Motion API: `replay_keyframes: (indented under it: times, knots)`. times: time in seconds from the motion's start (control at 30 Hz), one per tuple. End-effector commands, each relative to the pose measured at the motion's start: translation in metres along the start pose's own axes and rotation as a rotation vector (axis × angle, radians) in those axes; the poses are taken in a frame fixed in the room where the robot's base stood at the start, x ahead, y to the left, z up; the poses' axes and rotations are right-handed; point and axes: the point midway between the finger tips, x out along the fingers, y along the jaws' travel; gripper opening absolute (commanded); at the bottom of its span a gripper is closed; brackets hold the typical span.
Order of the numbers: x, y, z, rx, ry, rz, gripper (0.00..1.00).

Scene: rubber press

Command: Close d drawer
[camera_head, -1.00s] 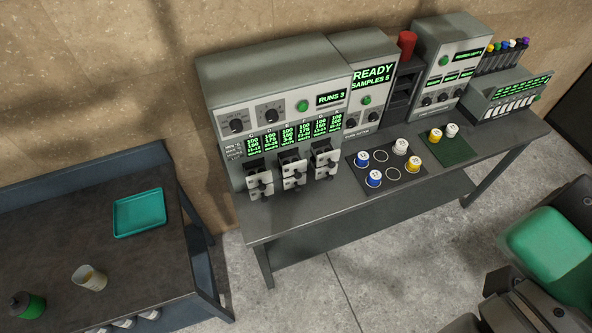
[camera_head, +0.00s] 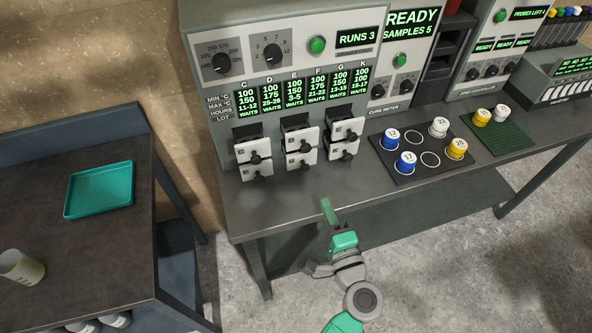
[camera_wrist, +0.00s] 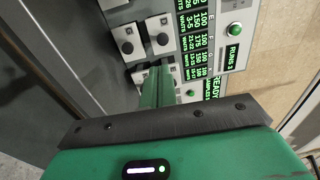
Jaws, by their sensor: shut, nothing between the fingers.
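The grey press unit (camera_head: 300,80) carries small drawers with light fronts and black knobs, stacked in three pairs. The left pair has an upper drawer (camera_head: 248,142) and a lower drawer (camera_head: 250,172). The middle pair (camera_head: 299,140) and right pair (camera_head: 345,132) stand beside it. The upper drawers show dark tops and stick out from the face. My gripper (camera_head: 327,208) is shut and empty, in front of the drawers at the table's front edge. In the wrist view its green fingers (camera_wrist: 157,85) partly cover drawer fronts.
A dark mat (camera_head: 405,165) with numbered blue, white and yellow pots lies right of the drawers. A green mat (camera_head: 500,135) with two pots is farther right. A side table (camera_head: 60,240) holds a teal tray (camera_head: 98,190) and a cup. Bare tabletop lies before the drawers.

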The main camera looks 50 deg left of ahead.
Motion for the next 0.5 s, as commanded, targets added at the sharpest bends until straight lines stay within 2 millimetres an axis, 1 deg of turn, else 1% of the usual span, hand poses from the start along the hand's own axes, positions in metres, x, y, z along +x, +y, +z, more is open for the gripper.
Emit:
replay_keyframes:
  times: [0.13, 0.23, 0.37, 0.5]
  knots:
    - [0.003, -0.002, 0.0, 0.004, -0.001, -0.002, 0.0]
    - [0.015, -0.003, 0.0, 0.002, -0.002, -0.003, 0.0]
    - [0.041, -0.003, 0.001, 0.001, -0.004, -0.003, 0.0]
    - [0.073, -0.003, 0.0, 0.001, -0.003, -0.003, 0.0]
